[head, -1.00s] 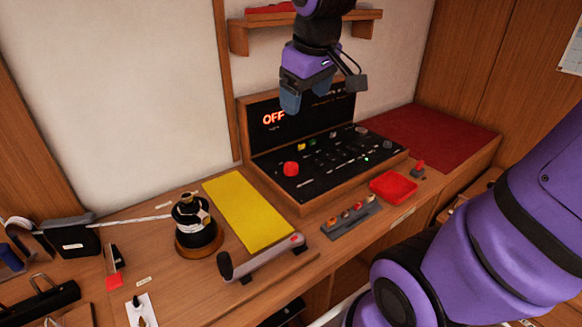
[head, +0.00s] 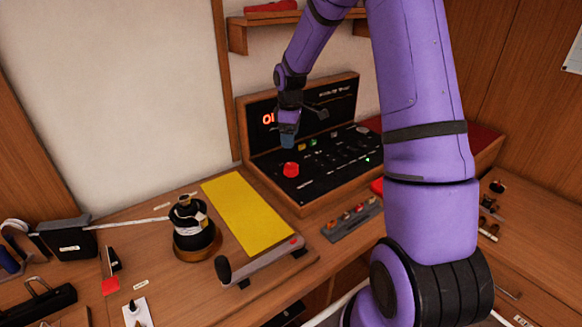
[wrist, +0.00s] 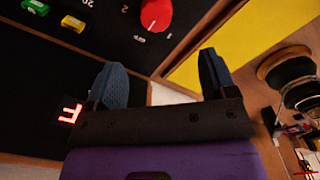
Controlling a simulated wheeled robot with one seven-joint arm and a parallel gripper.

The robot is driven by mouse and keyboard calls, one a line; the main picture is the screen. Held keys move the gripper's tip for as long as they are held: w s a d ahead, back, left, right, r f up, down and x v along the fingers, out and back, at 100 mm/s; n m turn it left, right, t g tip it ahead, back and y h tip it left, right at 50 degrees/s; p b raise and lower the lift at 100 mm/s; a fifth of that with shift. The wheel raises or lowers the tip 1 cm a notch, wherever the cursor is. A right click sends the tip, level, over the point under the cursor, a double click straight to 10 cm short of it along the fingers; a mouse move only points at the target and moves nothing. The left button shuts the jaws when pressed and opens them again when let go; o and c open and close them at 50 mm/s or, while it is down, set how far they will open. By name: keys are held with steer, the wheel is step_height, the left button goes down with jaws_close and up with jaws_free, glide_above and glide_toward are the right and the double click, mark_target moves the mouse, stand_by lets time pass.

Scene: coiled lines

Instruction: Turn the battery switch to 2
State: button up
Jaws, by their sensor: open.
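The battery switch is most likely the red round knob (head: 291,169) at the left front of the black control panel (head: 325,172). In the wrist view the red knob (wrist: 157,14) is at the top, just beyond the fingertips, with white marks printed around it. I cannot read which mark it points to. My gripper (head: 288,138) hangs just above and behind the knob, apart from it. In the wrist view my gripper (wrist: 160,80) has its two blue fingers spread wide with nothing between them. A lit red display (head: 268,119) on the upright panel is partly hidden by my gripper.
Green (wrist: 36,7) and yellow (wrist: 73,23) switches sit beside the knob. A yellow mat (head: 247,213), a black winch (head: 196,230) and a lever handle (head: 262,262) lie left and in front. A grey rack (head: 352,219) stands before the panel. My arm hides the right side.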

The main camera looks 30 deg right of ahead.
mark_target(291, 166)
steer(key=f, duration=1.2)
steer(key=shift+w+d+f, duration=0.2)
steer(key=shift+w+d, duration=0.05)
steer(key=shift+d, duration=0.05)
steer(key=c, duration=0.9)
steer(key=m, duration=1.1)
steer(key=shift+m, duration=0.3)
